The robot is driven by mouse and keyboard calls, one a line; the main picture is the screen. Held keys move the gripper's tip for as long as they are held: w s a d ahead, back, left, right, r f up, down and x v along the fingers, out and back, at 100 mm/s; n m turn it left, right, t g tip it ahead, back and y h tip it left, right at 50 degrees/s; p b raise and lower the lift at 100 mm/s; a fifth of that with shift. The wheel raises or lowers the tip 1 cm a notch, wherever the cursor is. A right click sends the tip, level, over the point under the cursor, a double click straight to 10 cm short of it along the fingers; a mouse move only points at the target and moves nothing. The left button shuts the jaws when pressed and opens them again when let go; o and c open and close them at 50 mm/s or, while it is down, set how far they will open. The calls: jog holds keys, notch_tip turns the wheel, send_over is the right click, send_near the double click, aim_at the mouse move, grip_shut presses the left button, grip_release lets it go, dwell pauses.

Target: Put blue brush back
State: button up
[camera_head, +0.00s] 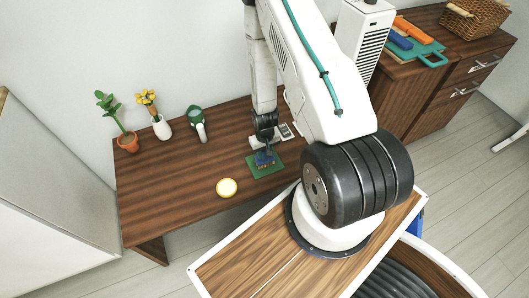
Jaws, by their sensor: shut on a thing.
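My gripper (265,149) points down over the wooden desk, in the middle of the view. It is shut on a small blue thing (264,158), which looks like the blue brush. The blue brush is at a small green mat (259,173) on the desk. I cannot tell whether it touches the mat. My gripper hides part of the brush.
A round yellow-and-white thing (227,187) lies left of the mat. A green-and-white item (197,122), a yellow flower pot (162,128) and a terracotta plant pot (128,142) stand behind. A teal board (423,48) lies on the right cabinet. The desk's left part is clear.

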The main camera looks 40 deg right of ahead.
jog(key=o, duration=1.1)
jog(key=shift+f, duration=0.1)
jog(key=r, duration=0.5)
jog(key=a+r, duration=0.1)
jog(key=r, duration=0.1)
jog(key=shift+s+r, duration=0.1)
jog(key=shift+r, duration=0.1)
jog(key=a+r+n, duration=0.1)
jog(key=a+r, duration=0.2)
jog(key=r, duration=1.3)
jog(key=a+r+n, duration=0.1)
jog(key=a+r, duration=0.3)
jog(key=r, duration=1.1)
jog(key=s+a+r, duration=0.3)
jog(key=s+r, duration=0.6)
jog(key=s+a+r+n+t, duration=0.1)
jog(key=s+a+r, duration=0.2)
jog(key=s+r, duration=0.6)
jog(key=shift+s+a+r, duration=0.25)
jog(key=shift+s+a, duration=0.05)
jog(key=shift+s, duration=0.3)
